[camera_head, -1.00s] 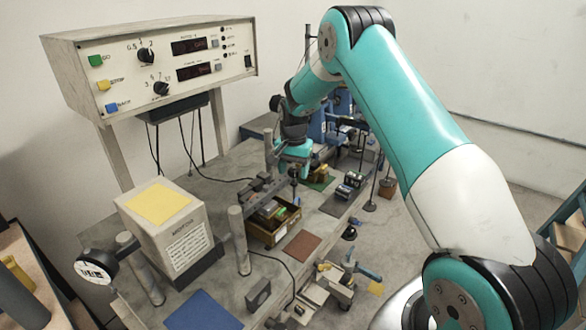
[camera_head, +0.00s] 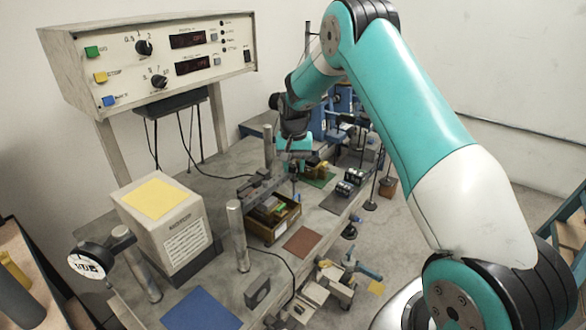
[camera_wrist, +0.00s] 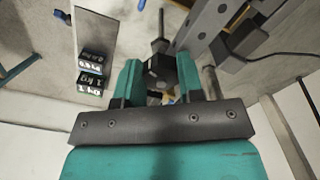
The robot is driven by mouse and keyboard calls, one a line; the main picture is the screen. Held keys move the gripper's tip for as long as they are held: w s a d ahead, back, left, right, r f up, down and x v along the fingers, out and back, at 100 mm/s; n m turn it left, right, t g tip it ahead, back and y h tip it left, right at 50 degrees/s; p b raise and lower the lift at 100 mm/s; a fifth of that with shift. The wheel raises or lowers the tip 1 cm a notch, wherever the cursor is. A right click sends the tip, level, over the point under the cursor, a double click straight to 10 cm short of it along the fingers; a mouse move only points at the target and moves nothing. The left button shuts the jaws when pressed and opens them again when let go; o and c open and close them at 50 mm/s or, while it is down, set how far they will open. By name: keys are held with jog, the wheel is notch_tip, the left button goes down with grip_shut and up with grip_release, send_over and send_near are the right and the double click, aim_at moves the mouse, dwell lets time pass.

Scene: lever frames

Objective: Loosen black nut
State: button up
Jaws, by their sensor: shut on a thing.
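My gripper (camera_wrist: 159,66) shows in the wrist view with its two teal fingers on either side of a small black block, which I take to be the black nut (camera_wrist: 160,72). The fingers are shut on it. A dark rod (camera_wrist: 158,28) stands out beyond the nut. In the head view my gripper (camera_head: 294,146) is at the far part of the bench, beside an upright metal post. The nut cannot be made out there, as the gripper and nearby parts hide it.
A control box (camera_head: 150,62) stands on legs at the left. A grey block with a yellow top (camera_head: 168,232) and a wooden tray (camera_head: 272,235) are on the bench. Labelled weights (camera_wrist: 90,75) lie to the left.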

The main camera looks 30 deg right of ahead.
aim_at(296, 165)
jog(key=n+b, duration=0.1)
jog(key=n, duration=0.2)
jog(key=shift+d+n, duration=0.15)
jog(key=shift+n, duration=0.25)
jog(key=n+b, duration=0.1)
jog(key=n, duration=0.2)
jog(key=shift+d, duration=0.1)
jog(key=n+b, duration=0.1)
jog(key=n, duration=0.3)
jog(key=shift+d, duration=0.1)
jog(key=shift+n, duration=1.6)
jog(key=o, duration=0.9)
jog(key=shift+o, duration=0.2)
jog(key=shift+r+b, duration=0.1)
jog(key=shift+b, duration=0.2)
notch_tip(296, 165, up, 17)
jog(key=b, duration=0.3)
jog(key=shift+r, duration=0.2)
jog(key=shift+s, duration=0.1)
